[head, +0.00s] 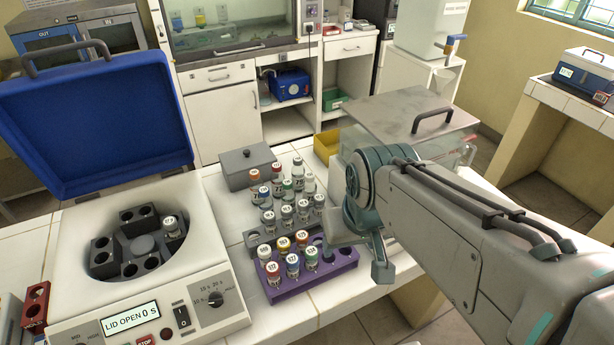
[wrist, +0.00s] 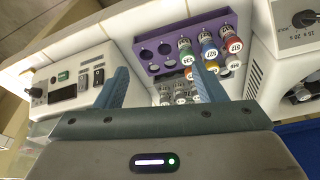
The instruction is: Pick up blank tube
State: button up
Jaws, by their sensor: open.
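A purple rack (head: 313,283) holds several capped tubes with numbered white tops, including a red-capped tube (head: 273,272), a blue-capped tube (head: 292,262) and a green-capped tube (head: 311,256). The purple rack also shows in the wrist view (wrist: 157,32), with empty holes on its left side there. More capped tubes (head: 287,210) stand in a grey rack behind it. I cannot tell which tube is the blank one. My gripper (head: 355,250) is open and empty by the right end of the purple rack. Its two fingers are spread in the wrist view (wrist: 163,80).
A centrifuge (head: 75,240) stands at left with its blue lid (head: 95,120) raised and one tube (head: 170,226) in its rotor. A grey lidded box (head: 248,166) and a yellow bin (head: 326,145) are behind the racks. A clear-sided bath with a metal lid (head: 410,110) stands behind my arm.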

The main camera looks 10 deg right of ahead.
aim_at(320, 198)
jog(key=u, duration=2.9)
jog(key=k, duration=1.2)
jog(key=z, duration=1.8)
